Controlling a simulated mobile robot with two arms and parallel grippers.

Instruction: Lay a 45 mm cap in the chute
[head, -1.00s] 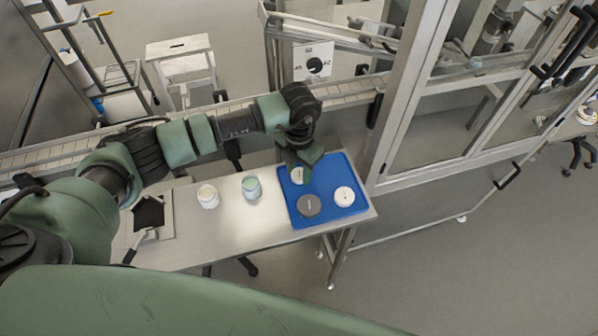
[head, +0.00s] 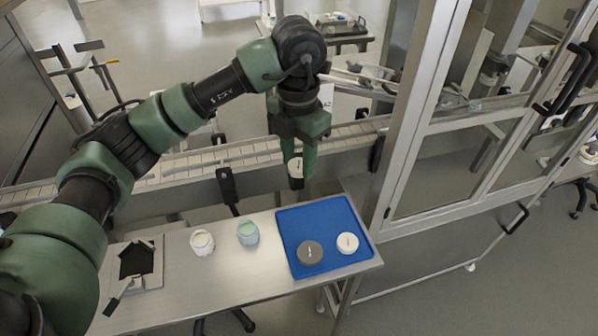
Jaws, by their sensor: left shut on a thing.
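My left gripper (head: 299,180) is shut on a white cap (head: 295,166) and holds it in the air beyond the back edge of the blue tray, in front of the conveyor. The cap shows between the fingers, partly hidden by them. The metal chute (head: 362,84) slopes behind the conveyor, partly covered by my wrist; the dial plate (head: 326,96) below it is mostly hidden. A grey cap (head: 310,252) and another white cap (head: 347,243) lie on the blue tray (head: 291,227). My right gripper is out of view.
A white jar (head: 202,242) and a greenish jar (head: 248,233) stand on the steel table (head: 215,279), left of the tray. A black piece (head: 137,258) lies at the table's left. The glazed machine frame (head: 408,120) rises close on the right. The conveyor (head: 225,154) runs behind.

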